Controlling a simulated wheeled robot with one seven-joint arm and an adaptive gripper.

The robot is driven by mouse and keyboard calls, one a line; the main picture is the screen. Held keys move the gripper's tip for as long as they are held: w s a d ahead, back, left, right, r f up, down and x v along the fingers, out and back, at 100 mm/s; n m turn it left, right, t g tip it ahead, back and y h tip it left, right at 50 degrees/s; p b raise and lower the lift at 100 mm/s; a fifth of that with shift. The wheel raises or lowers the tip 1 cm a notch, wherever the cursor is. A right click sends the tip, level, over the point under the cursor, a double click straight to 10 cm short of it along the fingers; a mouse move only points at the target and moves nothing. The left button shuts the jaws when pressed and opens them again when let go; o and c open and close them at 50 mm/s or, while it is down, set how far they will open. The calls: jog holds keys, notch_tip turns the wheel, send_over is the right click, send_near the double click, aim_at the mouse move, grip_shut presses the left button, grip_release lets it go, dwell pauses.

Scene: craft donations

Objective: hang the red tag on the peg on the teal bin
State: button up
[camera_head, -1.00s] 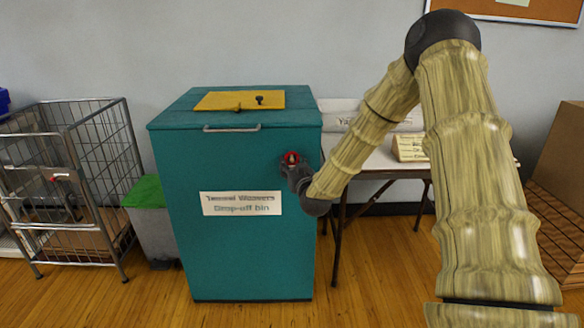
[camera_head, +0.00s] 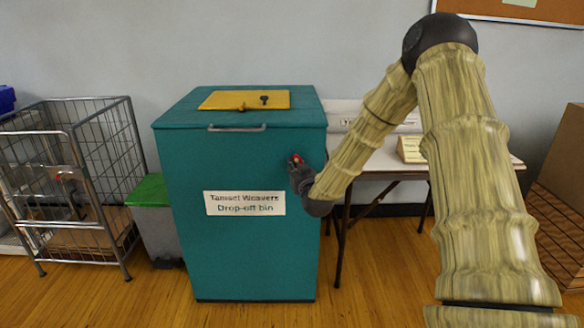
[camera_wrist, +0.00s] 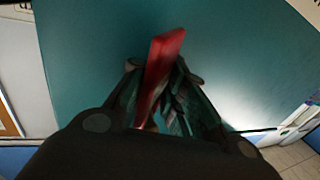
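The teal bin (camera_head: 180,240) stands upright in the middle of the head view, with a white sign on its front. My gripper (camera_head: 297,164) is in front of the bin's upper right front. The red tag (camera_head: 297,158) shows as a small red patch at its fingertips. In the wrist view my gripper (camera_wrist: 160,85) is shut on the red tag (camera_wrist: 163,62), which is seen nearly edge-on and tilted, with teal surface behind it. I cannot make out a peg on the bin's front; my gripper and the tag may hide it.
A yellow lid (camera_head: 225,100) with a small dark knob (camera_head: 264,99) is on the bin's top. A white table (camera_head: 375,165) stands behind right, a wire cart (camera_head: 110,150) at left, and a grey bin with a green lid (camera_head: 150,190) between. Wood floor is open in front.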

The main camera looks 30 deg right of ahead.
jog(key=o, duration=0.6)
jog(key=shift+s+d+r, duration=0.15)
jog(key=shift+s+d, duration=0.15)
jog(key=shift+d, duration=0.35)
jog(key=shift+c, duration=0.2)
jog(key=v, duration=1.2)
jog(key=shift+a, duration=0.35)
jog(key=shift+w, duration=0.1)
